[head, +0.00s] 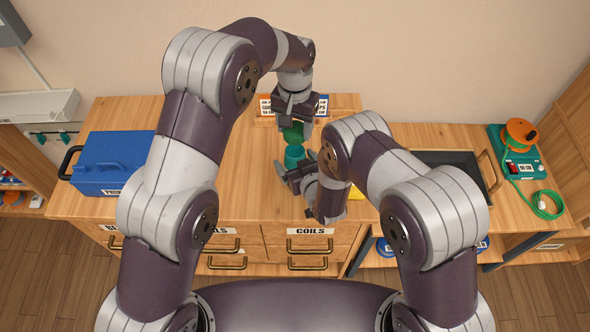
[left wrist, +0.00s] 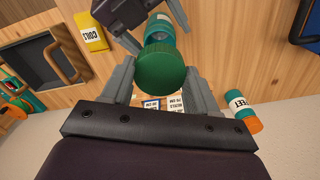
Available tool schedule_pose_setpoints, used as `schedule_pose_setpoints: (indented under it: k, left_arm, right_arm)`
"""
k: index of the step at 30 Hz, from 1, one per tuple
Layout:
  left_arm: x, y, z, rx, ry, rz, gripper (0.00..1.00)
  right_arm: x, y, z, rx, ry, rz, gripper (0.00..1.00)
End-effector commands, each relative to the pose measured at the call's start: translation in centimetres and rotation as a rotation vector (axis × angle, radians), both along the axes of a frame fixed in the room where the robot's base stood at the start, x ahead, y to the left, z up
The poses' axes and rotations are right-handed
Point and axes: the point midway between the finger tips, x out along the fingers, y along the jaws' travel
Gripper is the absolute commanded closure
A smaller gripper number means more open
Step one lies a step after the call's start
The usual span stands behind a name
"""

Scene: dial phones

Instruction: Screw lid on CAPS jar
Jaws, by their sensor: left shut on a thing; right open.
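My left gripper (head: 293,122) is shut on a green ribbed lid (head: 293,133), which also shows between its fingers in the left wrist view (left wrist: 167,68). A teal jar (head: 294,153) stands on the wooden counter below the lid; its side with a white label shows past the lid in the left wrist view (left wrist: 160,25). Whether lid and jar touch is hard to tell. My right gripper (head: 296,166) is open low at the jar, with a finger to either side of it. The jar's mouth is mostly hidden.
A blue toolbox (head: 113,162) stands on the counter at left. A labelled rack (head: 345,103) is behind the jar. A dark tray (head: 450,170) lies at right. A yellow COILS item (left wrist: 91,32) and an orange-and-teal container (left wrist: 243,108) show in the left wrist view.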

Motion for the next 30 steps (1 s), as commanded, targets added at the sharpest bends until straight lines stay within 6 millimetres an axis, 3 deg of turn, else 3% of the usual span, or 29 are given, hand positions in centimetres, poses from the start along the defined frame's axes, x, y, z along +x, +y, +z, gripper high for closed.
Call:
schedule_pose_setpoints:
  k: [12,18,20,23,30]
  left_arm:
    - [0.0,0.0,0.0,0.000,0.000,0.000,0.69]
    - [0.0,0.0,0.0,0.000,0.000,0.000,0.69]
    - [0.0,0.0,0.0,0.000,0.000,0.000,0.69]
    - [0.0,0.0,-0.6,0.001,0.003,0.000,0.69]
    - [-0.1,0.0,-4.1,0.001,0.002,0.000,0.69]
  right_arm:
    - [0.7,0.3,-0.3,0.000,0.000,0.000,0.09]
    - [0.7,0.3,-0.3,0.000,0.000,0.000,0.74]
    - [0.7,0.3,-0.3,0.000,0.000,0.000,0.89]
    - [0.7,0.3,-0.3,0.000,0.000,0.000,0.89]
    - [0.7,0.3,-0.3,0.000,0.000,0.000,0.89]
